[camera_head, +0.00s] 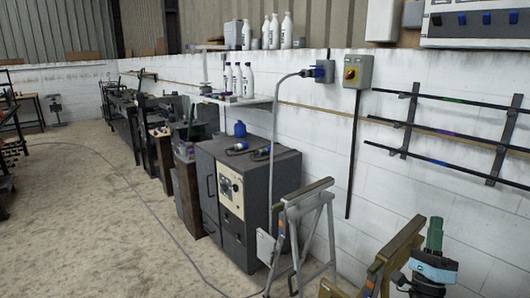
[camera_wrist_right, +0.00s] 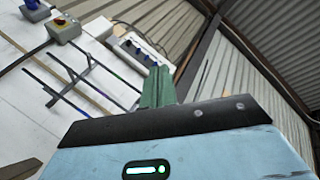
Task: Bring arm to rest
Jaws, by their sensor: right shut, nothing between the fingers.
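My right gripper (camera_head: 435,230) stands at the lower right of the head view, with its green fingers pointing up and a teal body below them. The fingers are together and hold nothing. In the right wrist view the green fingers (camera_wrist_right: 157,82) are closed side by side, beyond the dark plate and light blue housing. The wall and the roof show behind them, and no object is at the fingertips. My left gripper is in neither view.
A wooden-topped sawhorse (camera_head: 306,192) and another wooden-topped stand (camera_head: 398,246) are left of the gripper. A dark grey cabinet (camera_head: 270,185) stands by the white wall. A wall rack (camera_head: 405,121) is behind the gripper. The floor (camera_head: 95,215) at left is mostly open, crossed by a cable.

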